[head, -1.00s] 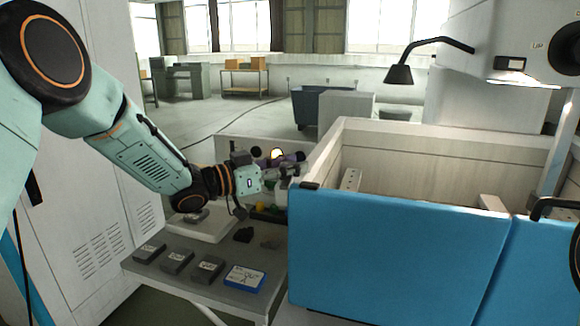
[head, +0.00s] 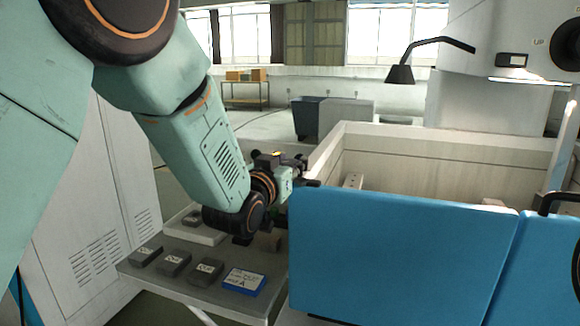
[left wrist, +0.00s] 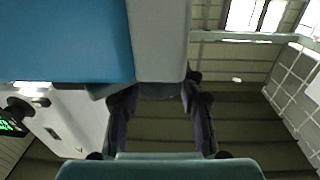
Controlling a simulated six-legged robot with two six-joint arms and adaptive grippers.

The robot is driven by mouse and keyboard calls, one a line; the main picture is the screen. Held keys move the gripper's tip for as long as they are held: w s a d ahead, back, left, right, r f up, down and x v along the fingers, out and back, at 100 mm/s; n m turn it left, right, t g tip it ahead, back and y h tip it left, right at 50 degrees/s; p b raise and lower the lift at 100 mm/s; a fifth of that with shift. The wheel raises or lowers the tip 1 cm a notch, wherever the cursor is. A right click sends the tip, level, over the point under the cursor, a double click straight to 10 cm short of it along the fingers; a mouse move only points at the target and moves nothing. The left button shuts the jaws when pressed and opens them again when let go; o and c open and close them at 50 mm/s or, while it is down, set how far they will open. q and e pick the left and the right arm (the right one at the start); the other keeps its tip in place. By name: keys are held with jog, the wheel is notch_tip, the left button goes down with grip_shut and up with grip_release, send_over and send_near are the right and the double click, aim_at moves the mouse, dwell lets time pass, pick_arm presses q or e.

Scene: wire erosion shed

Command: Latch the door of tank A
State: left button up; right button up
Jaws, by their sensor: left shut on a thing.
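The blue door panel (head: 390,260) stands upright across the front of the pale tank (head: 450,155), and a second blue panel (head: 545,265) adjoins it on the right. My left gripper (head: 308,182) is at the top left corner of the blue door, where a dark latch piece sits. It is shut on this piece, which the gripper mostly hides. In the left wrist view, the fingers (left wrist: 160,92) reach to the edge of the tank wall (left wrist: 158,40), beside the blue door (left wrist: 65,40). My right gripper is not seen.
A grey side table (head: 200,275) below my left arm holds several dark blocks, a blue-edged card (head: 243,282) and a white tray (head: 190,228). A white cabinet (head: 110,200) stands at the left. A black lamp (head: 400,73) overhangs the tank's far side.

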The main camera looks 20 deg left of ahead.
pick_arm(q)
jog(key=shift+s+f+n+y, duration=0.1)
jog(key=shift+f+n+y, duration=0.35)
jog(key=shift+y, duration=0.35)
jog(key=o, duration=1.2)
jog(key=shift+r, duration=0.35)
jog(key=s, duration=0.7)
jog(key=shift+s, duration=0.25)
